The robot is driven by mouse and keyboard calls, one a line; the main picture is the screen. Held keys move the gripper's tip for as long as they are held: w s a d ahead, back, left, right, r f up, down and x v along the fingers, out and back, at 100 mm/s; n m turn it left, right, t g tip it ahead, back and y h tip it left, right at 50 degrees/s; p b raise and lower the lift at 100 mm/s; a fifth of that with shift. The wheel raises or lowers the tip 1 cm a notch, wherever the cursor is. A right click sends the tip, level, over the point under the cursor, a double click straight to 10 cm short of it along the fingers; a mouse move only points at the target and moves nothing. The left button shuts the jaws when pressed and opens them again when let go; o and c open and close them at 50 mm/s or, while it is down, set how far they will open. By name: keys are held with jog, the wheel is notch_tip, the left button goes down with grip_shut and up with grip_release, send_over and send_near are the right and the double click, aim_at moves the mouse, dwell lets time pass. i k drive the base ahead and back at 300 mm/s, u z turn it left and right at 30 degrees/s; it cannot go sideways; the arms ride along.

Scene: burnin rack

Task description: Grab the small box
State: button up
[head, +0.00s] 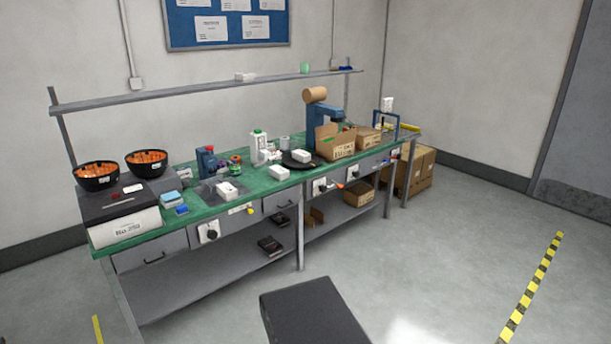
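Several small white boxes are in view, and I cannot tell which one is the small box of the task. One white box (228,190) sits on a grey pad at the middle of the green bench. Another white box (279,173) lies near the bench's front edge. A third white box (302,155) is on a dark round plate. A further white box (245,77) lies on the shelf above the bench. My gripper is not in view. A dark part at the bottom centre seems to be mine.
A lower shelf (200,280) holds dark items. Cartons stand past the right end. The floor (440,240) in front is clear.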

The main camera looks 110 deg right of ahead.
aim_at(281, 173)
jog(key=z, duration=0.9)
jog(key=k, duration=0.1)
jog(key=z, duration=2.75)
jog(key=k, duration=0.7)
jog(key=u, duration=0.15)
jog(key=i, duration=0.7)
jog(key=z, duration=0.2)
jog(key=k, duration=0.65)
jog(key=z, duration=0.25)
jog(key=i, duration=1.35)
jog(key=z, duration=0.05)
